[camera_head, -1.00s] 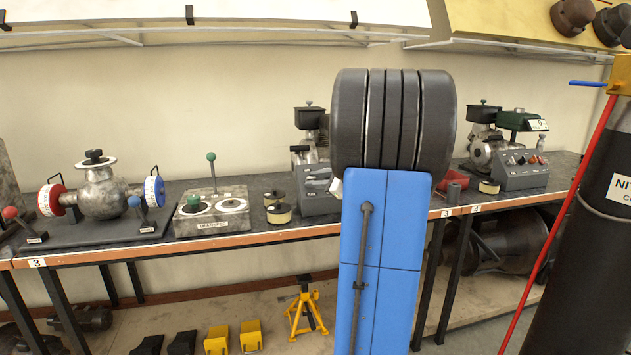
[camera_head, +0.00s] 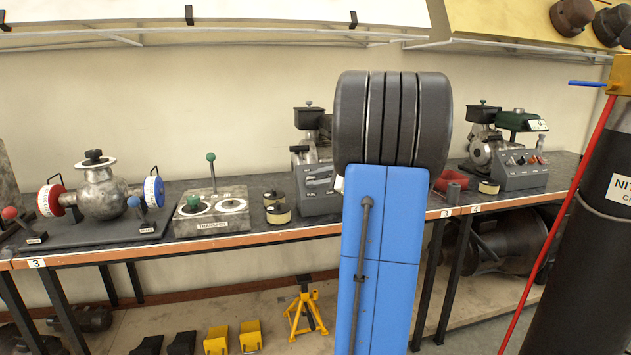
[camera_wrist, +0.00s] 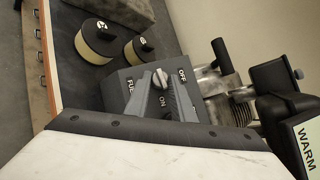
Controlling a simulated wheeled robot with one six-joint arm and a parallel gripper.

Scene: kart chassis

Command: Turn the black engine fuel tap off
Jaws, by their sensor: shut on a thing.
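The black engine (camera_head: 308,118), with its black top box, stands on the bench behind my arm; its "WARM" label shows in the wrist view (camera_wrist: 300,143). Its grey control box (camera_head: 318,203) is partly hidden by my arm in the head view. In the wrist view the fuel tap (camera_wrist: 160,78) is a small pale knob on this box, beside the words FUEL, ON and OFF. My gripper (camera_wrist: 161,85) has its grey fingers on both sides of the tap, shut on it. I cannot tell exactly where the tap points.
A green-topped engine (camera_head: 517,122) with a similar control box stands to the right. Two round tins (camera_head: 278,213) and a transfer unit (camera_head: 212,212) stand to the left. A dark gas cylinder (camera_head: 590,230) with a red hose is at the far right.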

